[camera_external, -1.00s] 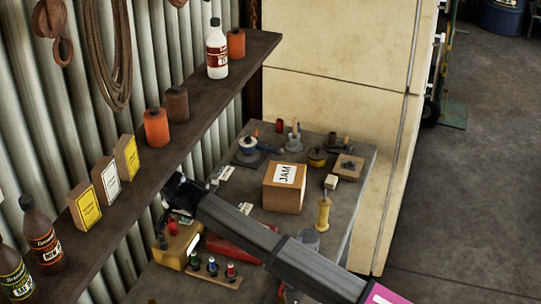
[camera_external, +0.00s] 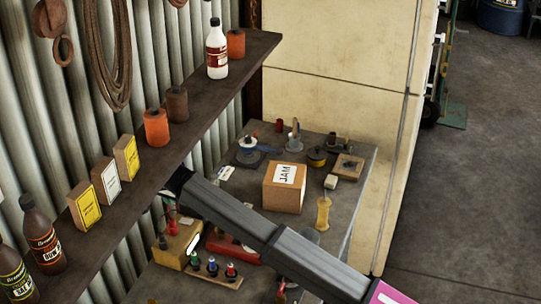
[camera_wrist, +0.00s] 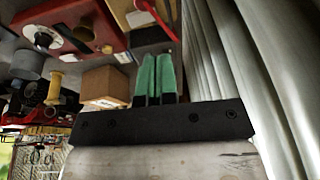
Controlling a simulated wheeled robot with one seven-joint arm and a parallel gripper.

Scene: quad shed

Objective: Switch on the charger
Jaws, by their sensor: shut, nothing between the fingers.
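A yellow box (camera_external: 178,246) with a pale window, a red part and a dark knob stands on the bench below the shelf; it looks like the charger, but I cannot be sure. In the wrist view a yellowish box (camera_wrist: 126,14) with a white face and a long red rod shows at the top. My gripper (camera_wrist: 155,58) has its green fingers together and empty, apart from that box in the picture. In the external view the gripper is largely hidden by the shelf edge and my wrist, above and behind the yellow box.
The long shelf (camera_external: 225,92) carries bottles, small boxes and canisters close beside my wrist. The corrugated wall (camera_wrist: 215,65) is close at the gripper's right in the wrist view. A JAM carton (camera_external: 283,193), a red unit (camera_external: 225,245) and a strip of coloured posts (camera_external: 222,279) crowd the bench.

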